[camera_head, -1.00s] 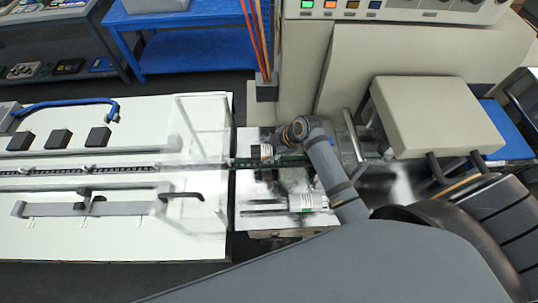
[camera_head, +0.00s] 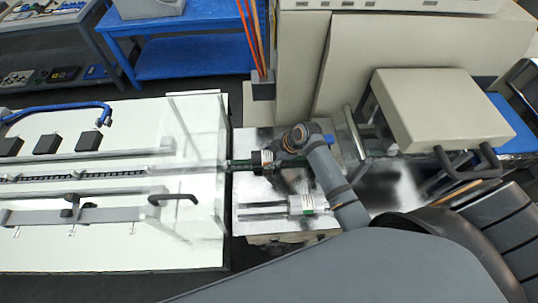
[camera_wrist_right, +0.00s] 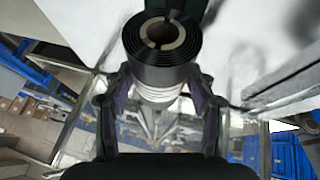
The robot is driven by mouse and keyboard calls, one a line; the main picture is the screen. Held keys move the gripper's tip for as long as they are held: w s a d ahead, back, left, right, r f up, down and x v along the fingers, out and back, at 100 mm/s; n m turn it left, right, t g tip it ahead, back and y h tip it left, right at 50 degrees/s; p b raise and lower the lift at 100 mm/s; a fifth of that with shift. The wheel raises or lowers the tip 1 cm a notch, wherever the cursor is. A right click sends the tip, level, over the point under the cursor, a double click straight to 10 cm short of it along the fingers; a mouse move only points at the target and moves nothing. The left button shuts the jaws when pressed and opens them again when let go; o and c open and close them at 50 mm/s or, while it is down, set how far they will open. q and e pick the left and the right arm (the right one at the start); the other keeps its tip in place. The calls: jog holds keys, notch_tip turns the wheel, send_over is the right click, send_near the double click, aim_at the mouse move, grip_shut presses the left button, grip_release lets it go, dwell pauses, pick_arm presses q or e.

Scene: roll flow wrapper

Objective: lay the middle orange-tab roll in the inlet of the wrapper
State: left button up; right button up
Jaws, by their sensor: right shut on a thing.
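My right gripper (camera_head: 267,158) is over the metal table near the end of the chain lane. In the right wrist view, its two fingers (camera_wrist_right: 160,100) are shut on a black roll (camera_wrist_right: 152,68) with a pale band at its lower end. The roll's hollow core faces the camera. In the head view the roll (camera_head: 256,160) is a small dark shape at the gripper's tip. No orange tab can be made out on it. The wrapper's chain lane (camera_head: 85,176) runs along the white bed to the left of the gripper. My left gripper is not in view.
A grey holder with orange rods (camera_head: 262,88) stands behind the gripper. A beige box-like cover (camera_head: 435,105) is at right.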

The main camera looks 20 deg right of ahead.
jog(key=o, duration=1.5)
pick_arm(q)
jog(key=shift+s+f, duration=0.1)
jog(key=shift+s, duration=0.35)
pick_arm(e)
jog(key=shift+o, duration=0.9)
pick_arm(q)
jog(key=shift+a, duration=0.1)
pick_arm(e)
jog(key=shift+f, duration=0.1)
jog(key=v, duration=1.2)
jog(key=shift+w, duration=0.1)
